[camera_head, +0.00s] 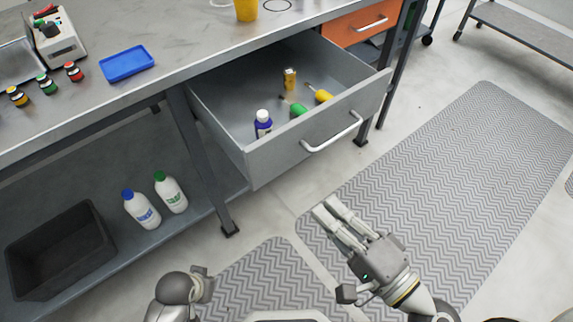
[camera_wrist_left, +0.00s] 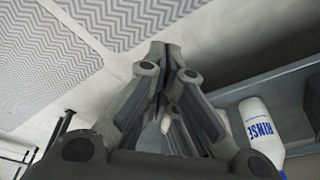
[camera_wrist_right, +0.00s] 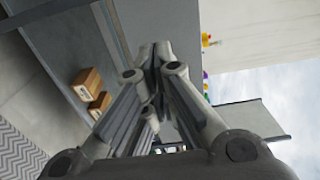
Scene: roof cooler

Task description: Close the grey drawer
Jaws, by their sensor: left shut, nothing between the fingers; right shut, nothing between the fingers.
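The grey drawer (camera_head: 281,147) is pulled well out from under the workbench in the head view. Its front carries a white bar handle (camera_head: 332,132). Inside lie a blue bottle with a white cap (camera_head: 263,124), a green-handled tool (camera_head: 298,110), a yellow-handled tool (camera_head: 323,96) and a small yellow item (camera_head: 290,78). My right gripper (camera_head: 326,207) is shut and empty, in front of and below the drawer front, apart from the handle. My left gripper is shut and empty in the left wrist view (camera_wrist_left: 160,50); its fingers are not clear in the head view.
An orange drawer (camera_head: 361,23) is right of the grey one. The lower shelf holds a black bin (camera_head: 60,255) and two white bottles (camera_head: 141,209) (camera_head: 171,192). A bench leg (camera_head: 206,165) stands left of the drawer. Patterned mats (camera_head: 460,180) cover open floor in front and right.

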